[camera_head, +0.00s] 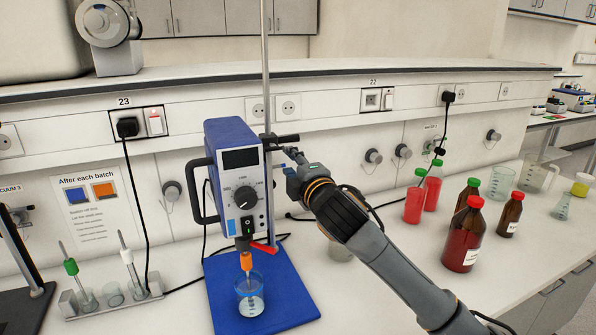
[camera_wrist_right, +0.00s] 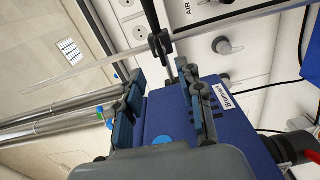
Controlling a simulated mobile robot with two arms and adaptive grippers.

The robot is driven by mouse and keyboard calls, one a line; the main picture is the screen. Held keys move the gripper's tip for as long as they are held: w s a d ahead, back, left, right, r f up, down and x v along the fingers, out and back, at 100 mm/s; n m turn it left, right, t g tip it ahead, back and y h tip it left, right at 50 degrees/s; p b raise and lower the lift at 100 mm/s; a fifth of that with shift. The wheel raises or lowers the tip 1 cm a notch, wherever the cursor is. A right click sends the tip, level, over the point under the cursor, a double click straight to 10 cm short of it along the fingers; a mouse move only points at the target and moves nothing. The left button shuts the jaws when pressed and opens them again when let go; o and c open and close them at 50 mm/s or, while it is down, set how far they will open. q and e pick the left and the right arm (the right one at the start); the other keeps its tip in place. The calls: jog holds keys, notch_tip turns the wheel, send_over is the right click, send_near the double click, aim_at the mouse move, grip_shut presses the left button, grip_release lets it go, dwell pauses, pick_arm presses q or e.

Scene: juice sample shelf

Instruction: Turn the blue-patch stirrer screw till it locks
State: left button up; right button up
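The stirrer (camera_head: 238,180) is a blue box with a dial and a light-blue patch (camera_head: 231,227) low on its front. A black clamp (camera_head: 270,141) with a dark bar (camera_head: 288,138) joins it to the upright metal rod (camera_head: 265,65). My right gripper (camera_head: 289,168) is just right of the stirrer, below the bar. In the right wrist view, the fingers of my right gripper (camera_wrist_right: 162,105) are apart, with the blue housing (camera_wrist_right: 165,115) behind the gap. The clamp (camera_wrist_right: 160,44) is beyond the fingertips. I cannot make out the screw clearly. My left gripper is out of view.
A beaker (camera_head: 250,298) sits under the stirrer's orange-collared shaft on the blue base (camera_head: 285,292). Red-filled bottles (camera_head: 465,238) and other glassware stand at right. A rack (camera_head: 112,297) with probes stands at left. A notice (camera_head: 92,206) is on the wall.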

jog(key=shift+v, duration=2)
